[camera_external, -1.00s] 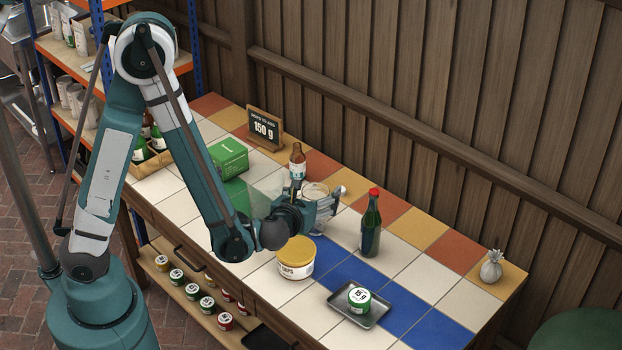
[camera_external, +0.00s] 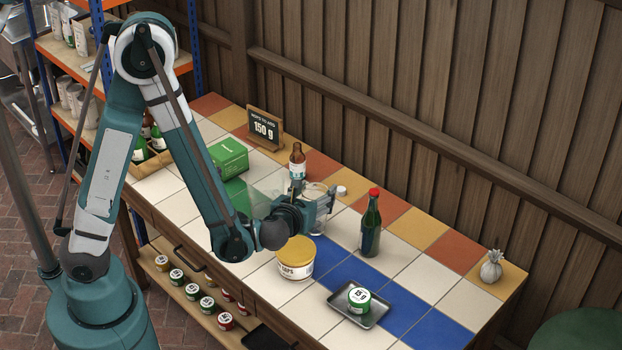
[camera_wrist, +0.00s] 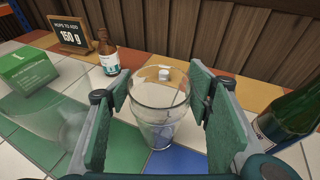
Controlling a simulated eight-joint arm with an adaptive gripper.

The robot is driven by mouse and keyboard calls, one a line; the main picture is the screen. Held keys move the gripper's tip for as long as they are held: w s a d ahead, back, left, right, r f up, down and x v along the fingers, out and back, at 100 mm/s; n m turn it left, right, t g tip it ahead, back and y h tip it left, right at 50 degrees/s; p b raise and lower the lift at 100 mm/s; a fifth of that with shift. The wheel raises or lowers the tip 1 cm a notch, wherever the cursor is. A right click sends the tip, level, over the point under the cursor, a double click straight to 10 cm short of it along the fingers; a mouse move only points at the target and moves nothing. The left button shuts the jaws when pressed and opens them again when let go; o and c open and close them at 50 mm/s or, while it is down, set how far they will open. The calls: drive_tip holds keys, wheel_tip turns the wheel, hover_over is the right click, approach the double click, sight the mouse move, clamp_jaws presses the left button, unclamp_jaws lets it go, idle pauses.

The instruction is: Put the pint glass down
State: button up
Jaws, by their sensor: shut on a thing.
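The clear pint glass (camera_wrist: 158,110) stands upright between the two green-padded fingers of my gripper (camera_wrist: 160,112) in the wrist view. It looks empty. In the external view the glass (camera_external: 314,193) is partly hidden by my gripper (camera_external: 322,206), which is shut on it over the tiled counter, behind the yellow-lidded tub. I cannot tell whether its base touches the tiles.
The yellow-lidded tub (camera_external: 295,261) is in front of my gripper, and a red-capped green bottle (camera_external: 371,226) stands to the right. A brown bottle (camera_external: 297,163) is behind. A tray (camera_external: 378,312) holds a green tin. White tiles at front right are bare.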

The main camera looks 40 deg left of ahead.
drive_tip(key=shift+r, duration=0.1)
wheel_tip(320, 180, up, 10)
drive_tip(key=p, duration=0.3)
idle(0.7)
idle(0.9)
